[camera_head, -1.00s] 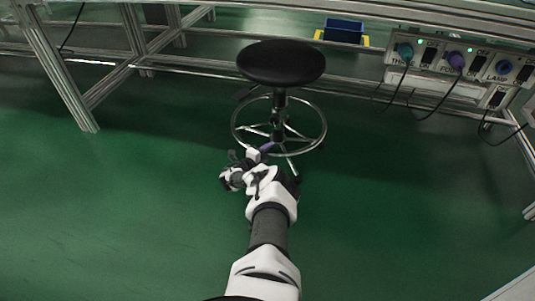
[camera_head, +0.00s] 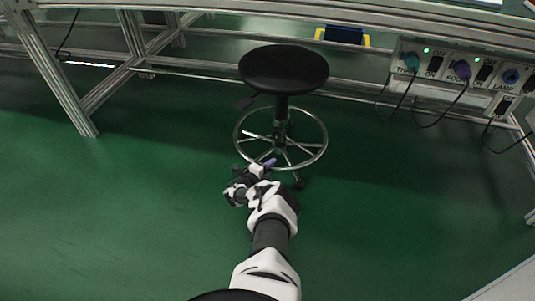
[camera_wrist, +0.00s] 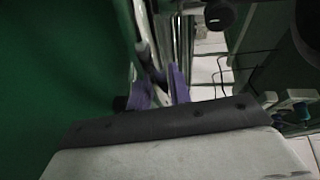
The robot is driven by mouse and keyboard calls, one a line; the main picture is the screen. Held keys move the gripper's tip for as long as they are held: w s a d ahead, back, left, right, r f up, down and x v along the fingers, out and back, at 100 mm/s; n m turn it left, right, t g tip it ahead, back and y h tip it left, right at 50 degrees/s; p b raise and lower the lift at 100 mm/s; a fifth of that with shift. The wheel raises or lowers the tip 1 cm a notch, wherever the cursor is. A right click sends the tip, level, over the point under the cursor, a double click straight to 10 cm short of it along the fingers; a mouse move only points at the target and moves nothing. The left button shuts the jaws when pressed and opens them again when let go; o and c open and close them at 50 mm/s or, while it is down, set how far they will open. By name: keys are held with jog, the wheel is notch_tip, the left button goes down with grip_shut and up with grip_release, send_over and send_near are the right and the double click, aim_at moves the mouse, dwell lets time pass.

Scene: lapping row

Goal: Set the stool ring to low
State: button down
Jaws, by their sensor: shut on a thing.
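The stool has a round black seat (camera_head: 283,69) on a dark central post. Its chrome stool ring (camera_head: 326,146) circles the post with thin spokes, well below the seat and a little above the floor. My gripper (camera_head: 269,163) is at the near side of the ring, with a purple fingertip showing there. In the wrist view, the two purple fingers of my gripper (camera_wrist: 160,90) are shut on the ring, with bright metal running up from between them. The exact contact is partly hidden by the gripper body.
A metal workbench frame (camera_head: 60,75) stands behind and to the left. A panel with switches and plugged cables (camera_head: 465,72) hangs at the right. A blue bin (camera_head: 344,35) sits behind the stool. Green floor is clear at left and right.

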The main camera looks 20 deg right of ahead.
jog(key=shift+f, duration=0.15)
jog(key=c, duration=1.3)
grip_release()
jog(key=shift+f, duration=0.15)
jog(key=shift+s+a+r, duration=0.1)
jog(key=shift+a+r, duration=0.05)
jog(key=shift+r, duration=0.05)
jog(key=p+v, duration=0.7)
jog(key=v, duration=0.6)
jog(key=shift+a, duration=0.2)
jog(key=shift+s, duration=0.15)
